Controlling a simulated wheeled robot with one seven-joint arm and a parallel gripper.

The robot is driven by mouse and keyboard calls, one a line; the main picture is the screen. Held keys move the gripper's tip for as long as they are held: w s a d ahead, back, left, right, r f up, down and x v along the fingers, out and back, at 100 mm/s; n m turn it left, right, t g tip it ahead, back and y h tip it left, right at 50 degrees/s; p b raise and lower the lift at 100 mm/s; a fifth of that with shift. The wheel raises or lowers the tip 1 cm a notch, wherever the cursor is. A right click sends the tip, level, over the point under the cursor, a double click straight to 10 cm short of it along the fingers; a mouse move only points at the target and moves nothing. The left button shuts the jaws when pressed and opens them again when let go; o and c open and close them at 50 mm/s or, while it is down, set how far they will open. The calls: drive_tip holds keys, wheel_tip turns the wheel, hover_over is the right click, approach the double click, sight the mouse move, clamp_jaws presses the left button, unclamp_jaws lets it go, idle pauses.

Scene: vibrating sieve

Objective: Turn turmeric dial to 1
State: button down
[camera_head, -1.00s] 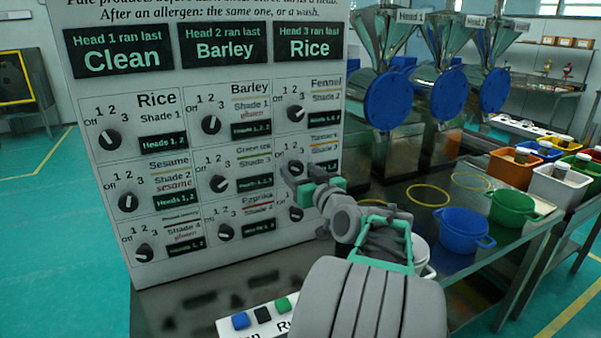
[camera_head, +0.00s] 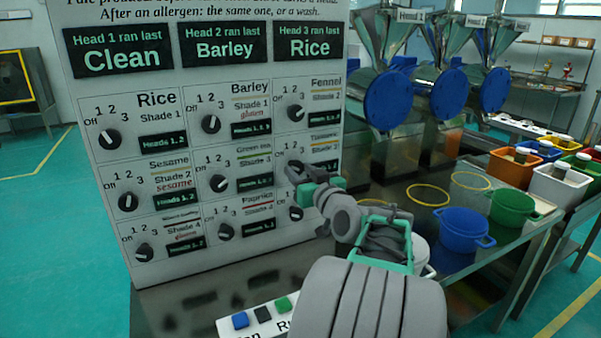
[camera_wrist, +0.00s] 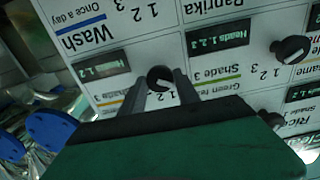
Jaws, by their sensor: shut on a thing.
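The control panel (camera_head: 105,225) holds rows of black dials. The turmeric dial (camera_wrist: 159,76) is the middle one of the right column, beside a yellow-striped label. My gripper (camera_head: 296,172) is at that dial and largely covers it in the head view. In the wrist view, which sees the panel upside down, my gripper (camera_wrist: 161,84) has its two fingers shut on either side of the dial. The numbers 1 and 2 show near the dial, but its pointer setting is hard to read.
The green tea dial (camera_head: 219,183) is to the left. A blue pot (camera_head: 464,228) and a green pot (camera_head: 512,206) stand on the bench at right.

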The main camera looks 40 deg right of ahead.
drive_tip(key=shift+m, duration=0.3)
drive_tip(key=m, duration=0.3)
drive_tip(key=shift+m+p, duration=0.75)
drive_tip(key=shift+m, duration=1.25)
drive_tip(key=c, duration=0.9)
unclamp_jaws()
